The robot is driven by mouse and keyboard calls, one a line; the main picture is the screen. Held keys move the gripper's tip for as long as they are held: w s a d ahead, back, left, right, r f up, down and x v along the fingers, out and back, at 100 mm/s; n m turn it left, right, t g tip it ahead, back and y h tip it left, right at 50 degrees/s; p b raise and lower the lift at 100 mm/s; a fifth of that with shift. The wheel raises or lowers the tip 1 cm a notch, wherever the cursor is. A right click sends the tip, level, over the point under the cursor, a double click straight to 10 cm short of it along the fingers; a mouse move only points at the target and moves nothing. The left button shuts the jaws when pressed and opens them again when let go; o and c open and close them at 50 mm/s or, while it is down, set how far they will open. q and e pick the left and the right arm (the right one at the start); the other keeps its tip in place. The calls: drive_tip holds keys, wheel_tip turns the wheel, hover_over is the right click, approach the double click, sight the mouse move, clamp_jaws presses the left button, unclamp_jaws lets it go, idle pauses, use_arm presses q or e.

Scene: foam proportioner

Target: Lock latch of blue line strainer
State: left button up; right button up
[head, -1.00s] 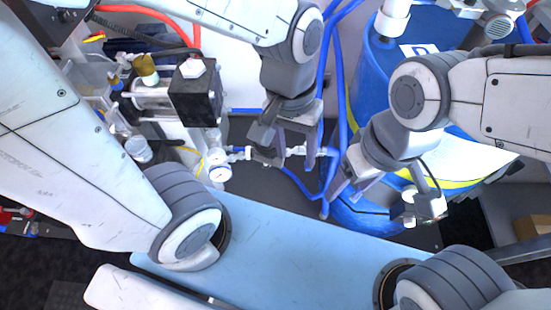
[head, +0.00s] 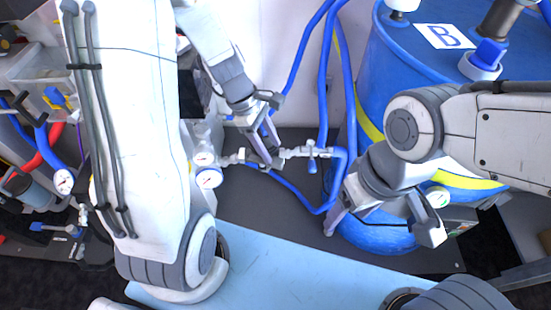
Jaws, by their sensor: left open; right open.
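The blue line strainer (head: 257,160) is a small dark-and-silver fitting in the metal pipe run between the gauges and the blue hose. My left gripper (head: 270,150) is open and points down over it. Its fingertips overlap the strainer in this view, so the latch is partly hidden and its position is unclear. I cannot tell whether the fingers touch it. My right gripper (head: 337,214) is open and empty, beside the blue hose and in front of the blue drum.
Two white gauges (head: 207,177) sit left of the strainer. A small blue valve handle (head: 312,167) hangs from the pipe to its right. A blue drum (head: 405,65) marked B stands at the right. A light-blue panel (head: 290,265) lies in front.

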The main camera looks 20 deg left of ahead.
sight(277, 159)
use_arm(q)
drive_tip(key=shift+b+x, duration=0.5)
drive_tip(key=shift+x, duration=1.5)
clamp_jaws()
